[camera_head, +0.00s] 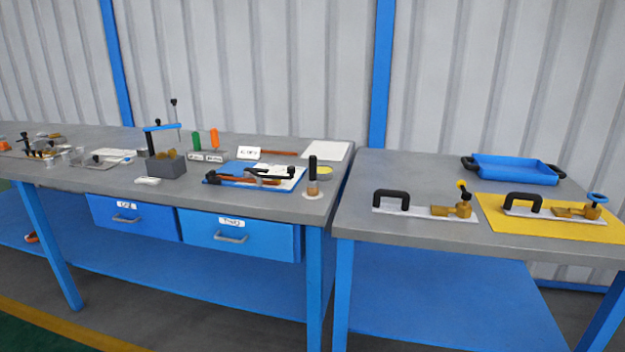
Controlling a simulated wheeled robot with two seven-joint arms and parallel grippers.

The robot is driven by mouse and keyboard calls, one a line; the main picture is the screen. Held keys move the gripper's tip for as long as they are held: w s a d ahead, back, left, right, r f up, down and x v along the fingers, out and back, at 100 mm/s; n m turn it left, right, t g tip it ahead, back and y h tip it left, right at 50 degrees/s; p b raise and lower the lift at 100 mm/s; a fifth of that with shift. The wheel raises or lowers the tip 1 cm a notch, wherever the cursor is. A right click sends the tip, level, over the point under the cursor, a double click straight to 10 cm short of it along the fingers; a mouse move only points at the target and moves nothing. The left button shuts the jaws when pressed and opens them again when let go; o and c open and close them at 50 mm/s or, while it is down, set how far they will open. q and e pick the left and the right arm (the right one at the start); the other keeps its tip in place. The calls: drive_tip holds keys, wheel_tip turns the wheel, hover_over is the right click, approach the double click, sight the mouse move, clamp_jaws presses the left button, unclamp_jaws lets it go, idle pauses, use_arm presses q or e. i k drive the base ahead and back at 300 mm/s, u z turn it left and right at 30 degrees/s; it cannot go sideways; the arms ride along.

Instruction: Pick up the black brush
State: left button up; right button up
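An upright tool with a black handle (312,168) and a paler lower end stands on a small white disc (313,195) near the front right corner of the left table. It looks like the black brush, but its lower end is too small to be sure. Neither of my grippers is in view.
A grey block (167,168) and upright green (196,141) and orange (214,139) handles stand on the left table. The right table carries two black-handled fixtures, one on a yellow mat (500,226), and a blue tub (515,170). A narrow gap separates the tables.

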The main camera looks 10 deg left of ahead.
sight(312, 186)
drive_tip(key=u, duration=1.95)
drive_tip(key=i, duration=2.1)
drive_tip(key=z, duration=1.95)
